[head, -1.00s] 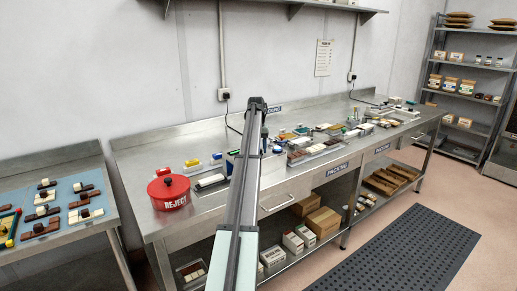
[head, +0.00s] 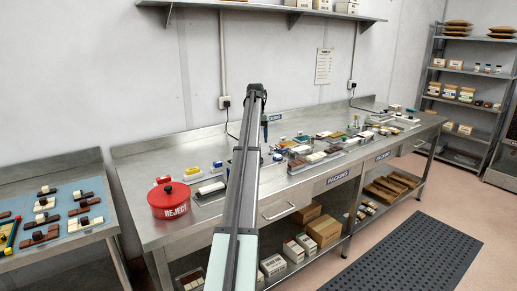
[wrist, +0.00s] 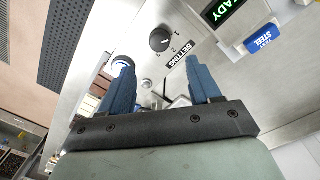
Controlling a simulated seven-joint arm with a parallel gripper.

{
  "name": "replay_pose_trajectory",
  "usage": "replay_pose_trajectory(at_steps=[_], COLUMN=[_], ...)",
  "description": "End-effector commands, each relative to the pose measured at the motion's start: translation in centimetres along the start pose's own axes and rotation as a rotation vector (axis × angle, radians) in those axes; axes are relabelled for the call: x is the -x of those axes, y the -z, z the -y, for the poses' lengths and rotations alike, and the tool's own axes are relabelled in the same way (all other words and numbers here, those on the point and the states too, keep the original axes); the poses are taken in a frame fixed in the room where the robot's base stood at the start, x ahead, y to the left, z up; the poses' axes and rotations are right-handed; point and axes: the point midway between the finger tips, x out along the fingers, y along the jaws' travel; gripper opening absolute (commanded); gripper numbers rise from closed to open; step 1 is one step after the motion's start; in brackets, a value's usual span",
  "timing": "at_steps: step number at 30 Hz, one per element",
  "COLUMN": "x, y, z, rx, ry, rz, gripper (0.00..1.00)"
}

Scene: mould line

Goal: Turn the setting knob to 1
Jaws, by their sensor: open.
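The setting knob (wrist: 159,39) is a round black dial on a grey panel in the wrist view. The digits 1, 2 and 3 stand beside it, with a black SETTING label (wrist: 182,54). A small pale mark shows on the knob, but I cannot tell surely which digit it points to. My gripper (wrist: 157,75) is open, its two blue fingers apart, with the knob showing beyond the gap between their tips and nothing held. In the head view only a blue bit of my gripper (head: 265,131) shows beside my arm, which hides the knob there.
A lit green READY display (wrist: 226,10) and a blue TEST STEEL piece (wrist: 259,40) are near the knob. A red REJECT pot (head: 170,202) stands on the steel bench (head: 140,165). Trays of moulded pieces (head: 315,158) lie along the bench to the right.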

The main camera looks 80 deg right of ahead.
Motion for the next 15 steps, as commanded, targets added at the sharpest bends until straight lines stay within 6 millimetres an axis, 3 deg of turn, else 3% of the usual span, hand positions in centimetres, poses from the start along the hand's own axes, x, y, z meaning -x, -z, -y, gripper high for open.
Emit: replay_pose_trajectory(at_steps=[6, 15], x=[3.2, 4.6], y=[0.1, 0.0], z=[0.0, 0.0], rx=[0.000, 0.000], ry=[0.000, 0.000], rz=[-0.001, 0.001], gripper=[0.63, 0.63])
